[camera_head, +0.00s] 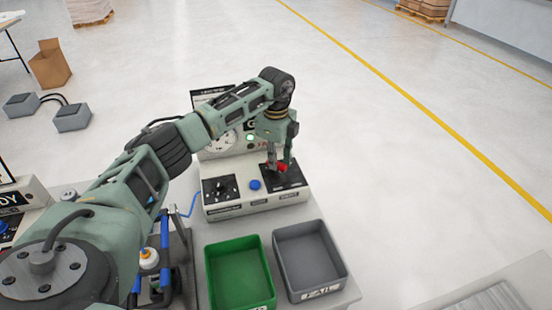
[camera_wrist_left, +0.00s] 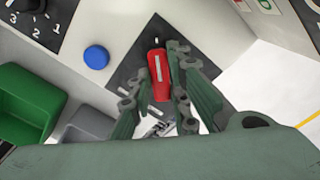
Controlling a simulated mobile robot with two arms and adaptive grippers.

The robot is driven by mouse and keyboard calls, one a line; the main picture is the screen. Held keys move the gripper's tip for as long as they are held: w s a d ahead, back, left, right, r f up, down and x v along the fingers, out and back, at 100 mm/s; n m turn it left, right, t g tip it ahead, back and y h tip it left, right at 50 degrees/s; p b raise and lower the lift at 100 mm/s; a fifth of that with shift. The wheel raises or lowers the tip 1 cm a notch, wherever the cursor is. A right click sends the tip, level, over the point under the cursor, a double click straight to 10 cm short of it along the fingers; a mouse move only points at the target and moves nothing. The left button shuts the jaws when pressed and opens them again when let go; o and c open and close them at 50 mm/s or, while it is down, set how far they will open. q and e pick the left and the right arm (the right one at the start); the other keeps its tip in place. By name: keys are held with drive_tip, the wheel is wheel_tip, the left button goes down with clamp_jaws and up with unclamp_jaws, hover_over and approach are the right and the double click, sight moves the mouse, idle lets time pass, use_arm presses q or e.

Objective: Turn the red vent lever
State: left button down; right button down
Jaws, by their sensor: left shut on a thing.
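The red vent lever (camera_head: 283,168) sits on a dark plate at the right of the console's sloped top. In the left wrist view the red lever (camera_wrist_left: 158,72) shows with a white line along it, between the fingers. My left gripper (camera_head: 278,163) reaches down onto the lever from above and is shut on it; its fingers (camera_wrist_left: 160,85) also show in the left wrist view. The fingers hide part of the lever in the head view. My right gripper is in neither view.
The console (camera_head: 255,205) has a blue button (camera_head: 255,184), a black dial (camera_head: 221,190) and a round gauge (camera_head: 219,141). A green tray (camera_head: 240,303) and a grey tray (camera_head: 342,262) marked FAIL stand in front. Open floor lies to the right.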

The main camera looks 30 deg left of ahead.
use_arm(q)
drive_tip(key=shift+w+m, duration=0.1)
drive_tip(key=shift+m, duration=0.2)
drive_tip(key=m, duration=0.2)
drive_tip(key=w+m+b, duration=0.1)
drive_tip(key=m, duration=0.1)
drive_tip(key=shift+d, duration=0.1)
drive_tip(key=m, duration=0.4)
drive_tip(key=m+b, duration=0.1)
drive_tip(key=shift+w+d+m, duration=0.3)
drive_tip(key=shift+w+m, duration=0.1)
drive_tip(key=m, duration=0.4)
drive_tip(key=shift+w+d+b, duration=0.2)
drive_tip(key=shift+d+b, duration=0.15)
drive_tip(key=shift+d+r+m, duration=0.1)
drive_tip(key=shift+d+m, duration=0.05)
drive_tip(key=shift+m, duration=0.7)
drive_tip(key=shift+d+m, duration=0.1)
drive_tip(key=shift+m, duration=0.75)
drive_tip(key=c, duration=1.6)
unclamp_jaws()
drive_tip(key=shift+c, duration=0.2)
